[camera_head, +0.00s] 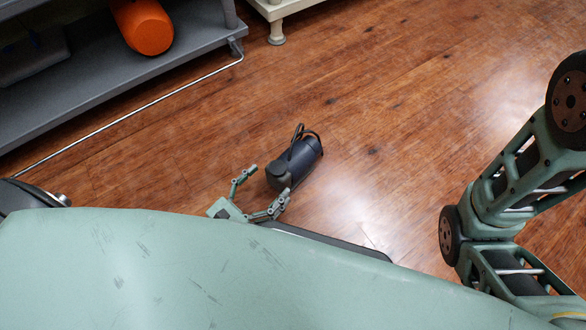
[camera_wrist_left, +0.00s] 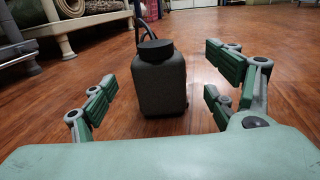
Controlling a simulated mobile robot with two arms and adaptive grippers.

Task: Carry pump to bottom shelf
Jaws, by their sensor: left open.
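The pump (camera_head: 295,163) is a dark grey-black cylinder with a black loop on top, on the wooden floor in the head view. In the left wrist view the pump (camera_wrist_left: 160,83) stands centred between the fingers, with a round black cap facing up. My left gripper (camera_head: 265,185) is open, with its fingers pointing at the pump's near end and apart from it. In the left wrist view the left gripper (camera_wrist_left: 160,90) has floor visible between its fingers and the pump. The bottom shelf (camera_head: 95,78) is grey, at the upper left. My right gripper is out of view.
An orange cylinder (camera_head: 142,25) and a dark grey box (camera_head: 32,58) occupy the shelf. A cream furniture leg (camera_head: 276,32) stands at the top. The floor right of the pump is clear.

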